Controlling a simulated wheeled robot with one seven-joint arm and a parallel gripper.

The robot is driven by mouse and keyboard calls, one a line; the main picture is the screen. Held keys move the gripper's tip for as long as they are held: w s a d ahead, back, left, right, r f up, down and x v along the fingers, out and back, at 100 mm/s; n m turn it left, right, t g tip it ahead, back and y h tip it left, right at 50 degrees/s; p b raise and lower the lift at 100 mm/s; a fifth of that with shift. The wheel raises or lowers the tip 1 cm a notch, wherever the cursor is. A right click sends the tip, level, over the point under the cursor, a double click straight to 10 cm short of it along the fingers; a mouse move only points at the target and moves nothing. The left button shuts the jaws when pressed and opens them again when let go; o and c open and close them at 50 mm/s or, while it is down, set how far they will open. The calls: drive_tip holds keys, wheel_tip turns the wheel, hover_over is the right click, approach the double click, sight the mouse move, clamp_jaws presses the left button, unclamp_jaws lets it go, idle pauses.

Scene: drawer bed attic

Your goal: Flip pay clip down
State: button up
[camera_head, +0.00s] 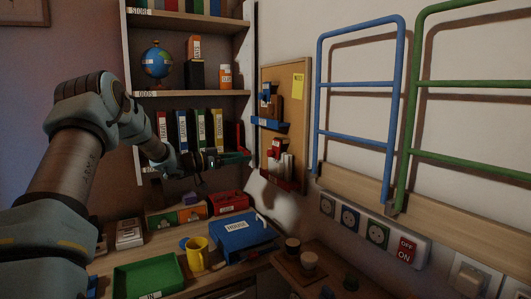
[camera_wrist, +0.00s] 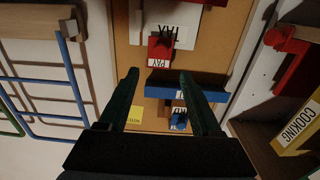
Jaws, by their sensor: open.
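The red pay clip (camera_head: 278,146) is on the cork board (camera_head: 298,118) on the wall, above white papers (camera_head: 284,165). In the wrist view, which is upside down, the red clip (camera_wrist: 160,50) shows its PAY label just beyond my fingertips, between their lines. My gripper (camera_head: 245,155) is open in front of the board, left of the clip in the head view. In the wrist view, my gripper (camera_wrist: 159,76) has nothing between its fingers, and I see no contact with the clip. Exact depth to the clip is hard to tell.
A blue ledge (camera_head: 270,123) and a blue clip (camera_head: 266,98) are on the same board above the red clip. The shelf unit (camera_head: 190,94) with binders stands close left. A blue ladder rail (camera_head: 318,90) is to the right. The desk below holds a yellow mug (camera_head: 197,254) and a blue box (camera_head: 238,232).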

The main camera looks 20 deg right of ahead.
sight(268, 153)
drive_tip(key=d+p, duration=0.1)
drive_tip(key=d, duration=0.2)
drive_tip(key=d+p, duration=0.1)
drive_tip(key=d, duration=0.3)
drive_tip(key=w+d+p, duration=0.1)
drive_tip(key=d, duration=0.2)
drive_tip(key=shift+d+p, duration=0.2)
drive_tip(key=shift+p, duration=0.1)
clamp_jaws()
